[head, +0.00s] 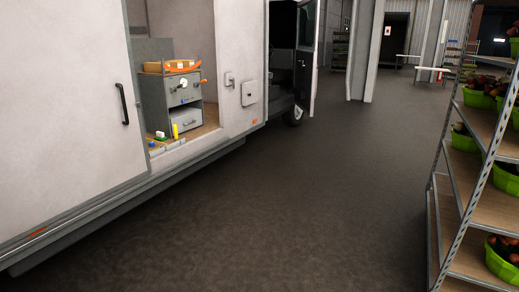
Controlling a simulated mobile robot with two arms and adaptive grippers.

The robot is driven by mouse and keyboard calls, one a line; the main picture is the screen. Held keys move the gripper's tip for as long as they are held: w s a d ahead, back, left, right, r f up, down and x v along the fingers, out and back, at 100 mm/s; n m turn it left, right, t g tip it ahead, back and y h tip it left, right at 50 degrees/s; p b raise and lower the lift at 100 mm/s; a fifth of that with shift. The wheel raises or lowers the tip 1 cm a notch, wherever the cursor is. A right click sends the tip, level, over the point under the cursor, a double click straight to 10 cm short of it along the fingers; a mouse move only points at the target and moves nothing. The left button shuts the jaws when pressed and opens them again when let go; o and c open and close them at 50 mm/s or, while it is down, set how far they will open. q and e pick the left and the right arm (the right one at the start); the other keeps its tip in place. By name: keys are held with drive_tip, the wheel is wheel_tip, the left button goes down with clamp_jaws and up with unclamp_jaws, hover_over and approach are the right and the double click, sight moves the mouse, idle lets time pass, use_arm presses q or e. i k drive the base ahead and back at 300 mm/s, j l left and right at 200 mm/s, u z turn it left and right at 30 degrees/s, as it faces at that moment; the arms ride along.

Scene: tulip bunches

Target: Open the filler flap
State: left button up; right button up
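A small square flap (249,93) with a dark spot on it sits on the side of the white van (70,120), to the right of the open side doorway. It appears shut and flush with the panel, and it is small in the picture. A smaller latch-like fitting (229,79) is just left of it. I cannot tell for sure which of the two is the filler flap. Neither of my grippers is in view.
Through the van's side doorway a grey drawer cabinet (170,100) shows. The van's front door (307,60) stands open. A shelf rack (470,190) with green pots stands at right. The dark floor (300,200) between is clear.

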sight(249, 89)
drive_tip(key=i+l, duration=0.1)
drive_tip(key=i, duration=5.75)
drive_tip(key=j, duration=0.1)
